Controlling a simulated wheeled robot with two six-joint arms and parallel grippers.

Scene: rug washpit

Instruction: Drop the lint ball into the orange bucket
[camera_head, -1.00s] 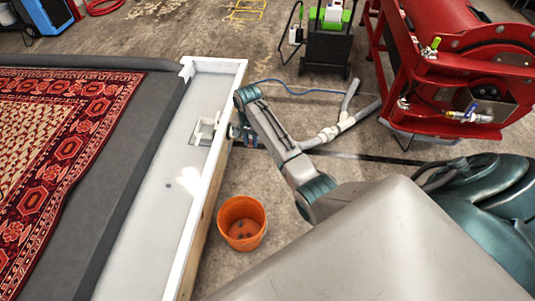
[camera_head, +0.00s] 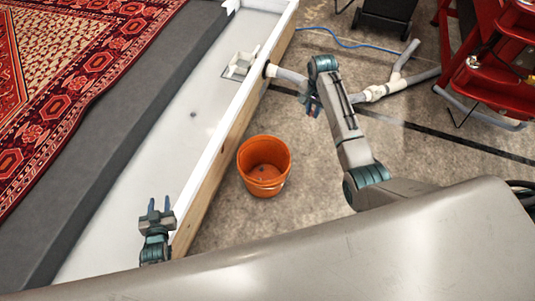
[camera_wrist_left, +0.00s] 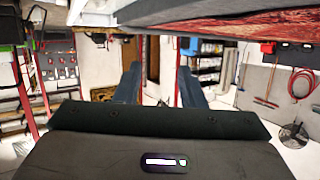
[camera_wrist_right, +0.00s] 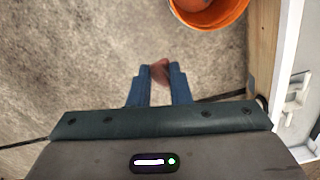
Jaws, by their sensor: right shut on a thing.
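The orange bucket (camera_head: 263,183) stands upright on the concrete floor beside the wooden side of the washpit. Its rim and wall also show at the top of the right wrist view (camera_wrist_right: 222,17). My right gripper (camera_head: 312,110) is over the floor, beyond the bucket and to its right. In the right wrist view its fingers (camera_wrist_right: 157,78) are shut on a small reddish-brown lump, the lint ball (camera_wrist_right: 160,70), mostly hidden between them. The ball is outside the bucket, apart from it. My left gripper (camera_head: 158,206) is open and empty at the white trough's near end.
The white trough (camera_head: 165,150) has a raised wood-faced edge (camera_head: 225,150) left of the bucket. The patterned rug (camera_head: 65,70) lies further left. Grey pipes (camera_head: 385,90) run on the floor beyond my right gripper.

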